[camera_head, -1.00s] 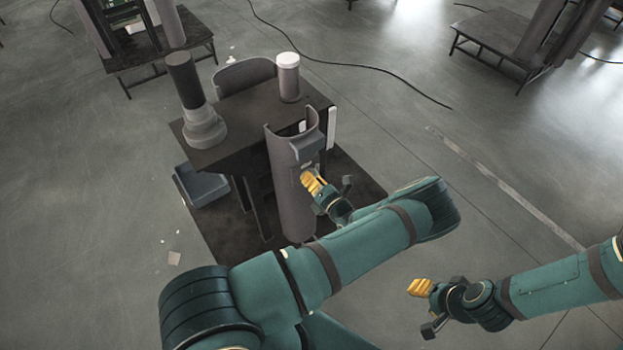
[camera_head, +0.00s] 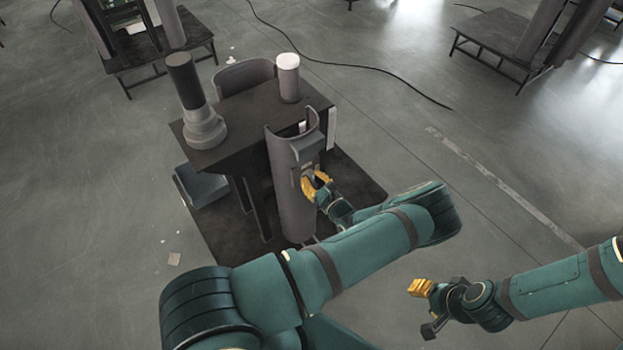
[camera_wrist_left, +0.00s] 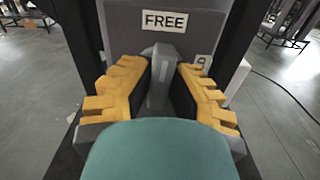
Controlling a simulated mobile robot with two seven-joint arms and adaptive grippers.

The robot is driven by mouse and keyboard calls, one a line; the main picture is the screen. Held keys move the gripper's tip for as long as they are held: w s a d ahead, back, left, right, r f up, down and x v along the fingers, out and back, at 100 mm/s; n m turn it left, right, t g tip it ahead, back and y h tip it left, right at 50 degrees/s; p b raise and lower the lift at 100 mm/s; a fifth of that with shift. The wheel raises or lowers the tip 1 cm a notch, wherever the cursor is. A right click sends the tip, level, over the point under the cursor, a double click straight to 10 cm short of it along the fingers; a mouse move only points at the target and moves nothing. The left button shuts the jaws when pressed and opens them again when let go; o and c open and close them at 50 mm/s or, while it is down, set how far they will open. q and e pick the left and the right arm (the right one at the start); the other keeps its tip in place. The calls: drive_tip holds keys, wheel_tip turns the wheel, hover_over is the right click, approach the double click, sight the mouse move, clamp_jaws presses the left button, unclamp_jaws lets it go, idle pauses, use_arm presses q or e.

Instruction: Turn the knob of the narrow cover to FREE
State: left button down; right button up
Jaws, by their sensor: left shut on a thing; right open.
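The narrow cover (camera_head: 288,205) is a tall, curved grey shell standing upright against the near side of the dark table. Its knob (camera_wrist_left: 158,80) is a grey bar in the left wrist view, its tip pointing up at the FREE label (camera_wrist_left: 171,21). A second label (camera_wrist_left: 203,66) right of the knob is partly hidden by a finger. My left gripper (camera_head: 317,186) is at the cover's face; its yellow fingers (camera_wrist_left: 158,90) are on both sides of the knob, shut on it. My right gripper (camera_head: 421,308) is open and empty, low at the right, away from the cover.
The dark table (camera_head: 243,115) carries a dark-topped grey column (camera_head: 190,95) and a white-capped cylinder (camera_head: 289,80). Another curved grey shell (camera_head: 243,75) stands behind it. A grey-blue bin (camera_head: 203,187) is at its left. A cable (camera_head: 370,72) crosses the floor.

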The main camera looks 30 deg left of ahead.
use_arm(q)
drive_tip(key=shift+a+r+n, duration=0.15)
drive_tip(key=shift+n, duration=0.35)
drive_tip(key=c, duration=0.9)
unclamp_jaws()
drive_tip(key=v, duration=1.2)
